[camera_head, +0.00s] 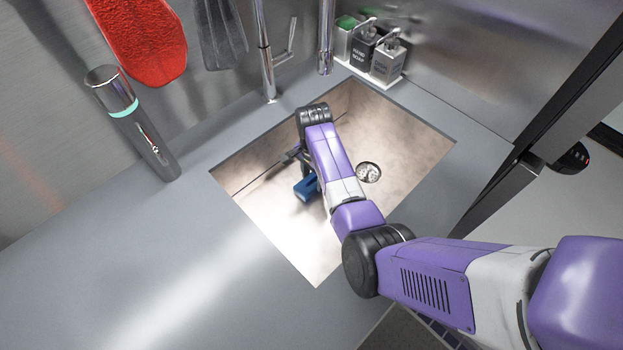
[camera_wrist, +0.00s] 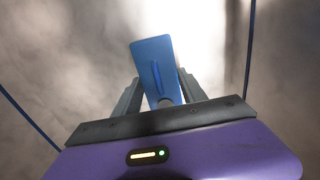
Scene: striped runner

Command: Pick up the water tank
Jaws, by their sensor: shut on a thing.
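A blue object, seemingly the water tank (camera_head: 304,188), is at my gripper (camera_head: 307,170) inside the sink basin. In the wrist view the blue tank (camera_wrist: 158,72) shows as a tilted slab with a raised ridge, between the two dark fingers of my gripper (camera_wrist: 160,90). The gripper is shut on it. The tank's lower end is hidden by the gripper's body in the wrist view, and my arm covers part of it in the head view. I cannot tell whether it touches the basin floor.
The sink basin (camera_head: 405,150) has a round drain (camera_head: 369,172) right of my gripper. A tall faucet (camera_head: 266,60) and soap dispensers (camera_head: 386,58) stand behind. A dark cylinder (camera_head: 140,130) stands at left on the grey counter (camera_head: 150,260), otherwise clear in front. A red mitt (camera_head: 140,40) hangs at the back.

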